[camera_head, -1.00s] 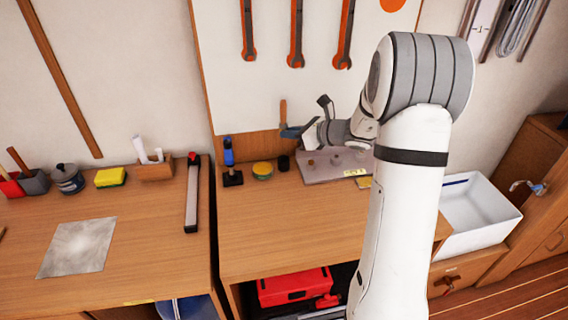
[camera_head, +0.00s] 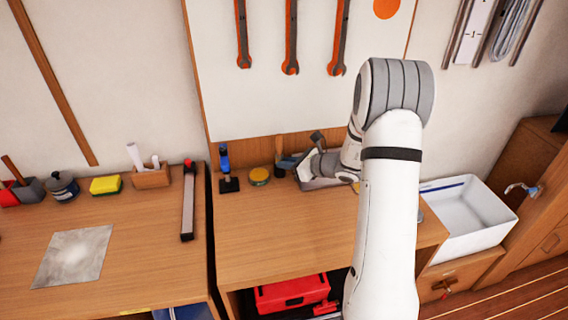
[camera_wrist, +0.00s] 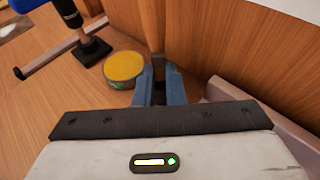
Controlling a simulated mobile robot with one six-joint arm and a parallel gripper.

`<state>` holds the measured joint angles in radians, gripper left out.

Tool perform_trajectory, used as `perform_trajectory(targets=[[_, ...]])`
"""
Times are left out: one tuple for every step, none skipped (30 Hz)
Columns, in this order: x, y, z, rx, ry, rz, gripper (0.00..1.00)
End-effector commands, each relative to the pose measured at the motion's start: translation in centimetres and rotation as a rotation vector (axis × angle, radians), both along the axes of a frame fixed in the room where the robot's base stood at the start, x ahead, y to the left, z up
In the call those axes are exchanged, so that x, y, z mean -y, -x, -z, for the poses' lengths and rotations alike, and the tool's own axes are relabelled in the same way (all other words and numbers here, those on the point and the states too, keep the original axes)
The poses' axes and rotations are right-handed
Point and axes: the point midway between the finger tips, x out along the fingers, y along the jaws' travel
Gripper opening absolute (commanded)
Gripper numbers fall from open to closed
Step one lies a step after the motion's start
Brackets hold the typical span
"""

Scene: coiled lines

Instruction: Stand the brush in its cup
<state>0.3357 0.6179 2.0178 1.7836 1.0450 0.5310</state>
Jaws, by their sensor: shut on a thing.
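My gripper (camera_head: 286,160) has blue fingers shut on the brush (camera_head: 279,146), whose brown handle stands about upright above the fingers. The small dark cup (camera_head: 279,172) is directly below the brush on the right bench, by the back board. The brush's lower end is hidden, so I cannot tell whether it is inside the cup or just over it. In the wrist view, the fingertips (camera_wrist: 159,75) close on the brush (camera_wrist: 152,28) from both sides. A dark piece shows between them, and I cannot tell whether it is brush or cup.
A yellow-topped round tin (camera_head: 259,176) stands just left of the cup, with a blue-and-black upright tool (camera_head: 228,170) beyond it. A grey tray (camera_head: 312,184) lies close on the right. The bench's front is clear. A white sink (camera_head: 466,212) is farther right.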

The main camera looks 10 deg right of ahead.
Motion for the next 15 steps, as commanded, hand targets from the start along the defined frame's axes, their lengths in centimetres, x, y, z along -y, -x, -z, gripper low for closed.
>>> perform_trajectory(targets=[[0.0,0.0,0.3,0.000,0.000,0.000,0.00],[0.0,0.0,0.4,0.000,0.000,0.000,0.00],[0.0,0.0,0.5,0.000,0.000,0.000,0.00],[0.0,0.0,0.6,0.000,0.000,0.000,0.00],[0.0,0.0,0.7,-0.001,0.001,0.000,0.00],[0.0,0.0,0.8,-0.001,0.001,0.000,0.00],[0.0,0.0,1.0,-0.002,0.001,0.000,0.00],[0.0,0.0,1.1,-0.003,0.001,0.000,0.00],[0.0,0.1,1.2,-0.004,0.001,0.000,0.00],[0.0,0.1,1.3,-0.005,0.002,0.000,0.00],[0.0,0.1,1.4,-0.006,0.003,0.000,0.00],[0.0,0.1,1.3,-0.007,0.003,0.000,0.00],[0.0,0.1,1.4,-0.009,0.003,0.000,0.00],[0.0,0.2,1.4,-0.009,0.003,0.000,0.11],[0.0,0.2,1.5,-0.011,0.003,0.000,0.15]])
